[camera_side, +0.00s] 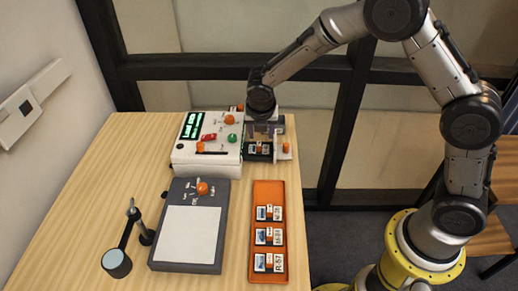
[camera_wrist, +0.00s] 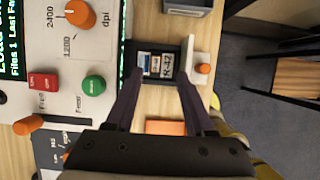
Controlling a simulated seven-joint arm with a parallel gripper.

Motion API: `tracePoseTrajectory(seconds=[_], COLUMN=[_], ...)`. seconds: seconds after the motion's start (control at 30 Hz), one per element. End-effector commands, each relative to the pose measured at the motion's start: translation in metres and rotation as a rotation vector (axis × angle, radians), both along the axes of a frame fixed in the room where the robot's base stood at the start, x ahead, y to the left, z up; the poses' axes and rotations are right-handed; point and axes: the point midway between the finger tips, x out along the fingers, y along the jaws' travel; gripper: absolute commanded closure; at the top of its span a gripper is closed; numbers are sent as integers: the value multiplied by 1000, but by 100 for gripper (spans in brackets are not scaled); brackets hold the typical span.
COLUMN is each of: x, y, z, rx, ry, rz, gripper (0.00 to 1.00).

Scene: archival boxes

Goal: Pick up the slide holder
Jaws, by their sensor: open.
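A small slide holder (camera_wrist: 155,64) with picture and white label faces lies in a dark recessed tray (camera_wrist: 143,47) beside the control box. It also shows in the side view (camera_side: 258,150), partly crowded by the arm above it. My gripper (camera_wrist: 160,82) is open, its two dark fingers on either side of the view below the slide holder, with nothing between them. In the side view my gripper (camera_side: 264,128) hangs over the tray's back part. Whether the fingers touch the slide holder cannot be told. Three similar slide holders (camera_side: 269,236) lie in an orange tray (camera_side: 263,191).
The white control box (camera_side: 213,158) with knobs stands directly left of the dark tray. A white bracket with an orange knob (camera_wrist: 204,68) is on its right. A light pad (camera_side: 188,235) and a lamp-like magnifier (camera_side: 117,263) stand nearer the front. Bare wood shows at left.

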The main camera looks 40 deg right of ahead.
Motion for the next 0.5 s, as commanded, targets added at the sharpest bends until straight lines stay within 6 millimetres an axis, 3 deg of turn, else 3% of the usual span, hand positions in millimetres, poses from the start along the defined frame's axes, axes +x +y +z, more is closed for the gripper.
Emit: tracePoseTrajectory(seconds=[0.17, 0.5], x=[3, 16], y=[-2, -7], z=[-10, -51], rx=[0, 0], ry=[1, 0], rz=[0, -1], gripper=[46, 46])
